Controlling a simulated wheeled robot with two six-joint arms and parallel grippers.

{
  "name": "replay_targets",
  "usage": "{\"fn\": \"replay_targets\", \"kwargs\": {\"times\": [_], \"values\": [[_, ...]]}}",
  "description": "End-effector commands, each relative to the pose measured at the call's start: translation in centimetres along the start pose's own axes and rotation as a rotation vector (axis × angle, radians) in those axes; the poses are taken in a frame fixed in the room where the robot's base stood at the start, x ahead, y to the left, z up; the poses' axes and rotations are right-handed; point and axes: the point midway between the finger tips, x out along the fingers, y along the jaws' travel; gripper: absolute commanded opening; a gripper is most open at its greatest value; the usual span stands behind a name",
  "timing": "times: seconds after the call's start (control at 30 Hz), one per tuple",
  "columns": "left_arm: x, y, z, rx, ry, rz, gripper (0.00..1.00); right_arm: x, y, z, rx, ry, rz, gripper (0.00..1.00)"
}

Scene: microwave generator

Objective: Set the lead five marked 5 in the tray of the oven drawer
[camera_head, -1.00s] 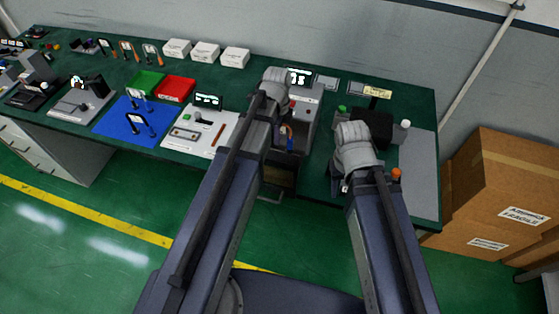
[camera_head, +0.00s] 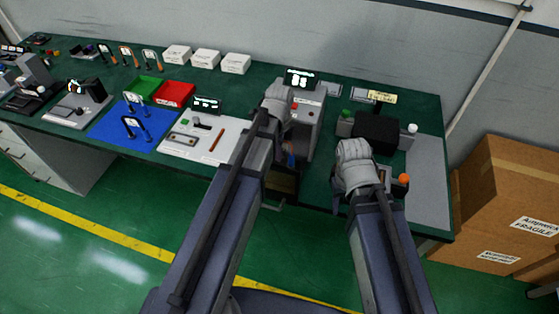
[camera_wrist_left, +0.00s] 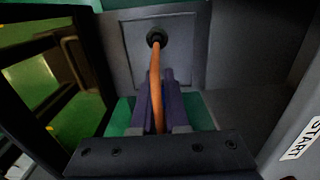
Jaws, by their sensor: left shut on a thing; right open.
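My left gripper (camera_wrist_left: 158,95) is shut on an orange-brown lead (camera_wrist_left: 156,75) in the left wrist view. The lead's black end (camera_wrist_left: 156,37) points at a square grey recessed panel (camera_wrist_left: 125,55), which looks like the drawer tray; I cannot tell whether they touch. Its 5 mark does not show. In the head view my left gripper (camera_head: 290,155) is low in front of the oven (camera_head: 305,125), above the drawer (camera_head: 282,185), and my arm hides much of it. My right gripper (camera_head: 340,205) is open, right of the oven, its fingers mostly hidden.
Red (camera_head: 174,94) and green (camera_head: 146,88) trays, white boxes (camera_head: 206,60) and a lead rack stand behind. A black device (camera_head: 377,132) stands right of the oven. Cartons (camera_head: 510,195) are beyond the table.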

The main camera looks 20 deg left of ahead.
Motion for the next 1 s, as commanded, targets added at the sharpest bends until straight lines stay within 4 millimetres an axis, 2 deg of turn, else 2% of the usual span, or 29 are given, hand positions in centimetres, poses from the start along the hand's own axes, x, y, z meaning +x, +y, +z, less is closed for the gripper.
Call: {"fn": "replay_targets", "kwargs": {"times": [0.03, 0.2, 0.67, 0.7, 0.93, 1.0], "values": [[1.1, 0.0, 0.0, 0.000, 0.000, 0.000, 0.00, 1.1, -0.1, -0.1, 0.000, 0.000, 0.000, 0.50], [3.2, 0.0, 0.0, 0.000, 0.000, 0.000, 0.00, 3.1, -0.3, -0.2, 0.000, 0.000, 0.000, 0.50], [3.6, 0.0, 0.0, 0.000, 0.000, 0.000, 0.00, 3.6, -0.3, -0.2, 0.000, 0.000, 0.000, 0.50], [3.5, 0.0, 0.0, 0.000, 0.000, 0.000, 0.15, 3.5, -0.3, -0.2, 0.000, 0.000, 0.000, 0.50], [3.5, 0.0, 0.0, 0.000, 0.000, 0.000, 0.41, 3.4, -0.3, -0.2, 0.000, 0.000, 0.000, 0.50], [3.5, 0.0, 0.0, 0.000, 0.000, 0.000, 0.42, 3.4, -0.3, -0.2, 0.000, 0.000, 0.000, 0.50]]}}
